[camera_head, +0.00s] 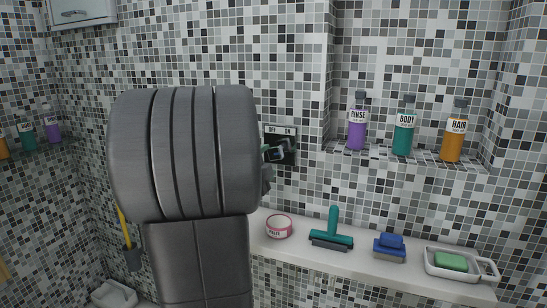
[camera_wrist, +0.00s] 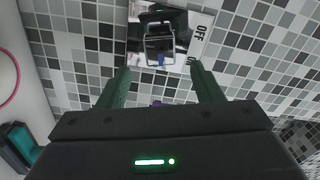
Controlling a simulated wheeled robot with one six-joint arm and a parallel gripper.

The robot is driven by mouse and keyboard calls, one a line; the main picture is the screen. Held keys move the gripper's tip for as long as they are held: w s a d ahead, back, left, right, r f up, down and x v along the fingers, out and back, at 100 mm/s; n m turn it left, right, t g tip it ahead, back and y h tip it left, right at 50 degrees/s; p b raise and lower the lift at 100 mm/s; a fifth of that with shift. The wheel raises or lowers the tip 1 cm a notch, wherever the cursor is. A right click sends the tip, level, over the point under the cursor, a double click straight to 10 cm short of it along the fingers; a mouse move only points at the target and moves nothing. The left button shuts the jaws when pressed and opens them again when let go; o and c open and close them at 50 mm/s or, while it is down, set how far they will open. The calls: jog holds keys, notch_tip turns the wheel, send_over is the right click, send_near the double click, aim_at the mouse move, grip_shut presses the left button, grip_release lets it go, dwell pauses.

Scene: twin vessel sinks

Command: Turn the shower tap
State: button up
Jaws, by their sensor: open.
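The shower tap is a dark handle (camera_wrist: 158,20) on a shiny wall plate (camera_wrist: 184,50), with an "OFF" label beside it in the wrist view. In the head view the plate (camera_head: 289,155), labelled "OFF" and "ON", shows partly past the right edge of my arm. My gripper (camera_wrist: 159,70) is open, with its two dark green fingers apart and nothing seen between them. The fingers point toward the plate and the tap lies beyond their tips. In the head view my arm hides most of the gripper and part of the tap.
Purple (camera_head: 356,129), teal (camera_head: 403,131) and orange (camera_head: 454,135) bottles stand in a niche at right.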

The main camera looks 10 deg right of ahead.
aim_at(275, 154)
jog(key=v, duration=0.6)
jog(key=shift+w+d, duration=0.1)
jog(key=shift+w, duration=0.1)
jog(key=x, duration=1.3)
jog(key=shift+w+d, duration=0.25)
